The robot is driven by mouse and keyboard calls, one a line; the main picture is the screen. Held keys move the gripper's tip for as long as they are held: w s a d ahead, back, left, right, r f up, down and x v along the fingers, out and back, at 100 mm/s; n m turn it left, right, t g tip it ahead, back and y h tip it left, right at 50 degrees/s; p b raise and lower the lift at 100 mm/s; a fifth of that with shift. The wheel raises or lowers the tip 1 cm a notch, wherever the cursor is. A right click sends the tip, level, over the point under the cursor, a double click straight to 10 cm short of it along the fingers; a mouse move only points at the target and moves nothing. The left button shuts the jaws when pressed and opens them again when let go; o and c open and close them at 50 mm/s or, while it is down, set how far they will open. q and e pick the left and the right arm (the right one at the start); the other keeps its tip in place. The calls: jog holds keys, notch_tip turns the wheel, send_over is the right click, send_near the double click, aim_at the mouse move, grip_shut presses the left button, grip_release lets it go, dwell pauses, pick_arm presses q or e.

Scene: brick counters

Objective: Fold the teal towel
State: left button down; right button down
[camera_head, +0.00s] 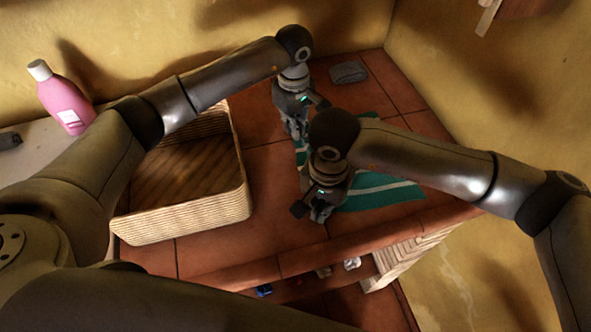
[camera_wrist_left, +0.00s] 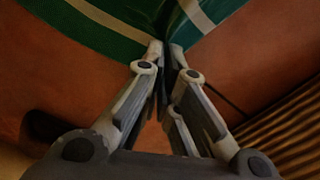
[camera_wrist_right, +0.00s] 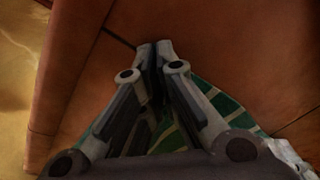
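The teal towel (camera_head: 395,190) with pale stripes lies on the terracotta tile counter, right of the basket. My arms and grippers hide part of it. My left gripper (camera_head: 298,132) is at its far left part. In the left wrist view, its fingers (camera_wrist_left: 165,50) are closed together on the gathered towel edge (camera_wrist_left: 105,28). My right gripper (camera_head: 308,216) is low at the towel's near left corner.
A grey folded thing (camera_head: 348,72) lies at the back. A pink bottle (camera_head: 62,100) stands at far left. The counter's front edge (camera_head: 340,246) is close to my right gripper. Walls close the back and right.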

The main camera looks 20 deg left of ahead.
pick_arm(q)
jog(key=shift+a, duration=0.1)
pick_arm(e)
jog(key=shift+s+d, duration=0.1)
